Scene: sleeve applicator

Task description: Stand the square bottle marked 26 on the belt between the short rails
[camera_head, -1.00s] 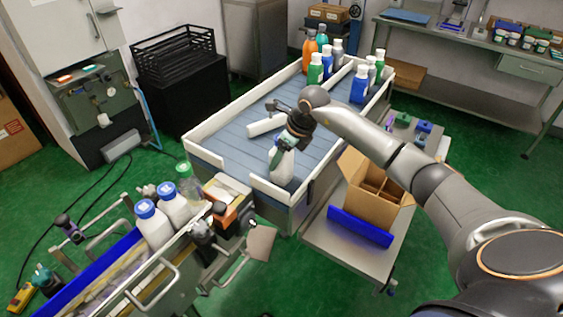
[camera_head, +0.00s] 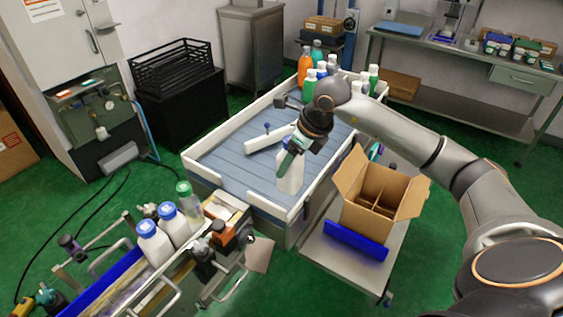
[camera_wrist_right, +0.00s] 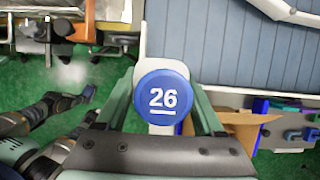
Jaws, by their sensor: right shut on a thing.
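The square bottle marked 26 is white; it shows as a pale body (camera_head: 290,176) in the head view and a blue cap with a white 26 (camera_wrist_right: 163,97) in the right wrist view. My right gripper (camera_head: 296,146) is shut around its neck and holds it upright over the near right part of the slatted blue-grey belt (camera_head: 233,160). I cannot tell whether its base touches the belt. A short white rail (camera_head: 267,144) stands beyond the bottle. Another low white rail piece (camera_head: 268,205) runs along the near edge. My left gripper is not in view.
Several bottles (camera_head: 306,68) stand at the belt's far end. An open carton (camera_head: 378,195) is on the side table at right. Two blue-capped white bottles (camera_head: 154,240) and a green-capped one stand on the machine at lower left. The belt's left part is clear.

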